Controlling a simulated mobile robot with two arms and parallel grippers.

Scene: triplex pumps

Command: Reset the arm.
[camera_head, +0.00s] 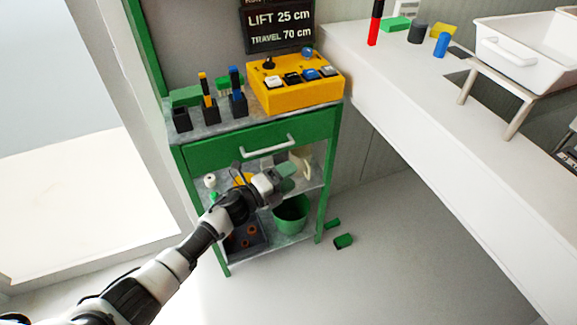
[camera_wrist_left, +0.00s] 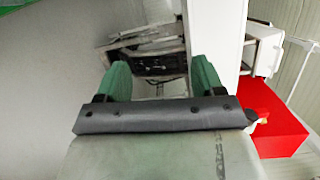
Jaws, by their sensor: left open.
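My left arm comes in from the lower left of the head view. Its gripper (camera_head: 284,178) is in front of the open shelves of the green cart (camera_head: 230,152), below the drawer handle. In the left wrist view the two green fingers (camera_wrist_left: 161,82) stand apart with nothing between them. Beyond the fingers that view shows a grey surface, a dark framed object (camera_wrist_left: 150,62) and a red block (camera_wrist_left: 280,125). My right gripper is in neither view.
A yellow button box (camera_head: 296,92) and dark pen holders stand on the cart top. A green bucket (camera_head: 291,214) sits on the lower shelf, partly behind my gripper. Small green pieces (camera_head: 343,241) lie on the floor. A white bench (camera_head: 440,150) runs along the right.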

